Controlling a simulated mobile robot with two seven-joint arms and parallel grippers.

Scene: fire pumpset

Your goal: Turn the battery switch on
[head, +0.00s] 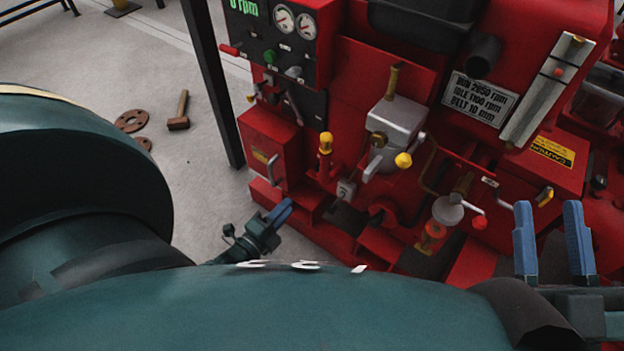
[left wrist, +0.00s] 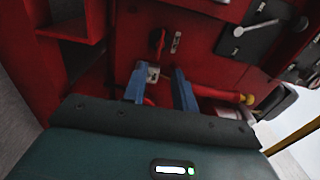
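A red rotary handle (left wrist: 156,40) beside a small label plate shows on the red panel in the left wrist view. It looks like the battery switch, but I cannot read the label. My left gripper (left wrist: 160,87) is open, with its two blue fingers apart and pointing at the panel. A small grey plate (left wrist: 153,74) shows between the fingertips, and I see no contact. In the head view my left gripper (head: 279,213) is low at the left side of the red pumpset (head: 355,85). My right gripper (head: 553,238) is open and empty at the right.
A yellow-topped red lever (head: 326,145) and a grey housing (head: 392,125) with yellow knobs stick out from the pumpset. A dark post (head: 212,80) stands to its left.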

